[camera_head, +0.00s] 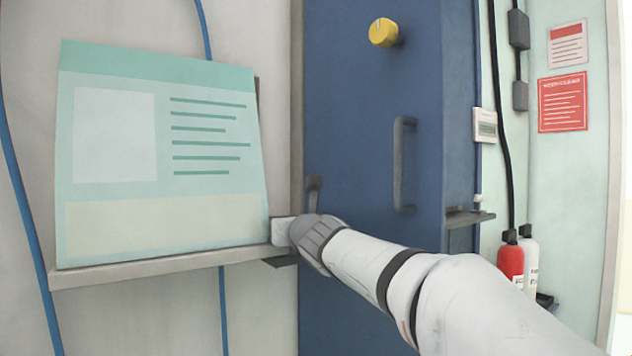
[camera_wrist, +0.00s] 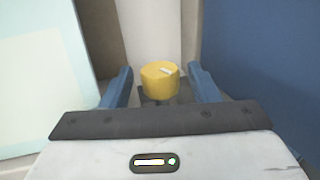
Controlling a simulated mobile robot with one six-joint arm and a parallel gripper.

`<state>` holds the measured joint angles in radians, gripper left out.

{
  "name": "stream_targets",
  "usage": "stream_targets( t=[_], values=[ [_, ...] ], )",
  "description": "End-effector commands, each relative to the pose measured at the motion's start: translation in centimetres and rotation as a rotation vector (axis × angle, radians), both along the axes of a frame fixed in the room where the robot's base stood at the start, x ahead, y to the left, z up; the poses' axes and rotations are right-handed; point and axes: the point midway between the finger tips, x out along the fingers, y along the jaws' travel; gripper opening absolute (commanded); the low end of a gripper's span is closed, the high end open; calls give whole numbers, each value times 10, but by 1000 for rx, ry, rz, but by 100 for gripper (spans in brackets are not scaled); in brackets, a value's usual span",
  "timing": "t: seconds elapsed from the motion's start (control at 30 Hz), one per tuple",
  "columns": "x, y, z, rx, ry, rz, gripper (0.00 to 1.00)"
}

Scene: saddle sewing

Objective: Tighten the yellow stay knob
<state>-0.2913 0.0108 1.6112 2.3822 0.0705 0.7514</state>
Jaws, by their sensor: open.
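In the wrist view a yellow knob (camera_wrist: 160,80) with a pale mark on top sits on a dark mount in front of a pale upright. My gripper (camera_wrist: 160,71) is open, with one blue finger on each side of this knob and a visible gap on both sides. In the head view my arm's end is beside the right end of the sign's ledge, and this knob is hidden there. Another yellow knob (camera_head: 383,32), with a pale mark, shows on the upper part of the blue door, well above my arm.
A green sign panel (camera_head: 160,160) stands on a ledge (camera_head: 150,272) left of my gripper. The blue door (camera_head: 350,120) with a dark handle (camera_head: 404,165) is to the right. Blue cables hang at the left. A red extinguisher (camera_head: 510,262) stands at the far right.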

Motion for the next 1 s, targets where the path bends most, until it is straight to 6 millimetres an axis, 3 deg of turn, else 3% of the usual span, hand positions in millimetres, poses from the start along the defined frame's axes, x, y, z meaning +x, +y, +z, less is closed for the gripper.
stream_targets(
  t=[0.07, 1.0],
  values=[
    [0, -1, 7, -1, 2, 16, 57],
    [1, -7, 6, 3, 4, 278, 57]
  ],
)
